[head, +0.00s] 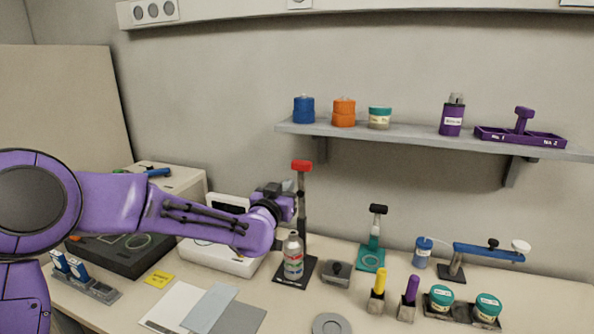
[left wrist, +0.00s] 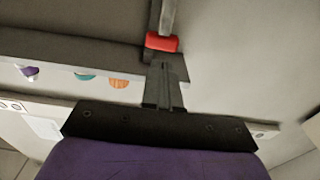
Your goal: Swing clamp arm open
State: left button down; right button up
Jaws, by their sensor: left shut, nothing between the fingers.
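A dark upright stand with a red top (head: 301,166) rises from a dark base on the bench. A silver bottle (head: 293,256) with a label stands on the base, upright. My left gripper (head: 300,190) is shut and empty beside the post, just below the red top. In the left wrist view, my shut fingers (left wrist: 164,88) point at the red part (left wrist: 162,43), very close to it; I cannot tell if they touch. Which part is the clamp arm is not clear, as my gripper partly hides the post. My right gripper is not in view.
A wall shelf (head: 415,132) with jars and a purple tray (head: 520,137) is above right. A teal-based stand (head: 372,258), a blue arm on a post (head: 488,252), a grey block (head: 337,272) and jars stand to the right. A white device (head: 213,254) is under my forearm.

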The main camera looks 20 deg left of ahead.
aim_at(301, 169)
pick_arm(q)
jog(key=w+p, duration=0.1)
jog(key=w, duration=0.3)
jog(key=w+p, duration=0.2)
jog(key=w, duration=0.2)
jog(key=shift+w+r, duration=0.2)
jog(key=shift+w, duration=0.1)
